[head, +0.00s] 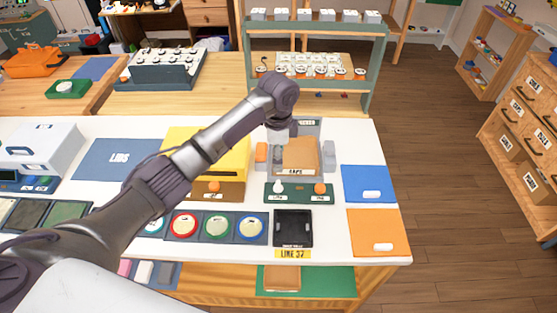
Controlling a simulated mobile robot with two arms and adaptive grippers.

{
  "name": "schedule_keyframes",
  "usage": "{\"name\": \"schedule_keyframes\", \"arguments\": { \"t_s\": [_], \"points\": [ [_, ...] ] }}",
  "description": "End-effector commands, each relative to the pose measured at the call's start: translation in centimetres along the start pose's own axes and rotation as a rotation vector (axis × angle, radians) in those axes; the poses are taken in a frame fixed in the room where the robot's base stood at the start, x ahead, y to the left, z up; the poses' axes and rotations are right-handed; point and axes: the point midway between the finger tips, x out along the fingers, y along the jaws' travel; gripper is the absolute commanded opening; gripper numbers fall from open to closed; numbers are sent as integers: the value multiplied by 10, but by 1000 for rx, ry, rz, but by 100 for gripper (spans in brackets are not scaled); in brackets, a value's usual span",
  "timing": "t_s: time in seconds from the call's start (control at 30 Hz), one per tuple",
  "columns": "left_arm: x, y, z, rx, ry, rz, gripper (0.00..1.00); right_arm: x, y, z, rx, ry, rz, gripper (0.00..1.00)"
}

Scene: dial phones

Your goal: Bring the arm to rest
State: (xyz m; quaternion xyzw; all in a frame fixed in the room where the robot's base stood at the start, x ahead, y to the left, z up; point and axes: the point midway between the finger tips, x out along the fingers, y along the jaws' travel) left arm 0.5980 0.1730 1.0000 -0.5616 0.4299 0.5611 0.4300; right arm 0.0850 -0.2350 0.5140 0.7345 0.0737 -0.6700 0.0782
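My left arm (190,160) comes in from the lower left, reaches over the white table and bends down at its wrist. My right gripper is not in view.
The white table (387,153) holds a yellow box (236,161), a green base with two knobs (299,192), a row of round dials (217,226), a black tray (293,229), and blue (366,179) and orange (370,228) panels. A shelf (317,44) stands behind. Open floor lies right.

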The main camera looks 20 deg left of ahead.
Motion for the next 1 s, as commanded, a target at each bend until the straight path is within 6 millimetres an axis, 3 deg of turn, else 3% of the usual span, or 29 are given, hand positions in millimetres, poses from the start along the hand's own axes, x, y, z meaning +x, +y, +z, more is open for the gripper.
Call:
{"name": "schedule_keyframes", "arguments": {
  "t_s": [0.4, 0.53, 0.67, 0.77, 0.87, 1.0],
  "points": [
    [1, 0, 0, 0, 1, 0, 67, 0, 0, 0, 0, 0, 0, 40],
    [15, 14, -6, -7, 14, 3, 67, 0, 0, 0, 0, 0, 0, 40],
    [50, 58, -20, -57, 64, 3, 67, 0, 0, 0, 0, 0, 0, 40],
    [76, 103, -27, -148, 128, -6, 67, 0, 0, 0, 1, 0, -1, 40],
    [92, 147, -24, -279, 189, -18, 67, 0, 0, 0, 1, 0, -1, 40],
    [101, 202, -3, -499, 254, -41, 67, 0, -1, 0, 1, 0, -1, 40]
  ]
}}
